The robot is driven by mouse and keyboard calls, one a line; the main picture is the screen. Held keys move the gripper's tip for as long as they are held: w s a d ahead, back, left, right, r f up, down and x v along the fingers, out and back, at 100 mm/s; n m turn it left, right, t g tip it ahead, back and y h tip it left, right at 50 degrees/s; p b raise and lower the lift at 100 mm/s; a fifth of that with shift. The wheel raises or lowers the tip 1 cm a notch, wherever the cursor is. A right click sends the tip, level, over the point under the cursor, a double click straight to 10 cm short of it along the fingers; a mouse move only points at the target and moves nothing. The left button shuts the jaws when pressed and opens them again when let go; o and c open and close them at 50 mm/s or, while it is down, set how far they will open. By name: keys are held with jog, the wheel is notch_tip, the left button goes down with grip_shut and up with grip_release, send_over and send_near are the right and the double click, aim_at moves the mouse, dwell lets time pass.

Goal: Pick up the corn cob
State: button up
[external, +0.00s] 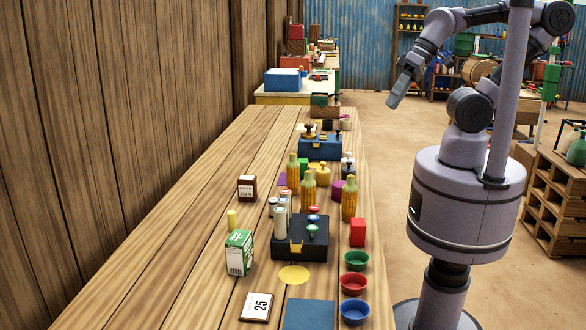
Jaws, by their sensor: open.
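My gripper (393,100) hangs raised at the upper right, beyond the table's right edge. It is open and apart from all of them, with no object visible in it. The lower part of the middle one is partly hidden by small jars.
A black box (300,247) with small jars stands in front of the cobs, and a blue box (320,148) behind. A green-white carton (239,253), a red block (357,232) and green, red and blue bowls (355,261) stand nearby. The table's left side is mostly clear beside the wooden wall.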

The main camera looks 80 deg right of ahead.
notch_tip(320, 180, down, 6)
jog(key=w+d+m+g+y+p, duration=0.1)
jog(key=w+m+g+y, duration=0.15)
jog(key=g, duration=0.35)
jog(key=m+t+y+p, duration=0.2)
jog(key=m+t+y, duration=0.2)
jog(key=m+y, duration=0.95)
send_near(350, 182)
jog(key=b+x, duration=0.2)
jog(key=x, duration=0.4)
jog(key=b+x, duration=0.2)
jog(key=x, duration=0.4)
jog(key=shift+f, duration=0.15)
grip_shut()
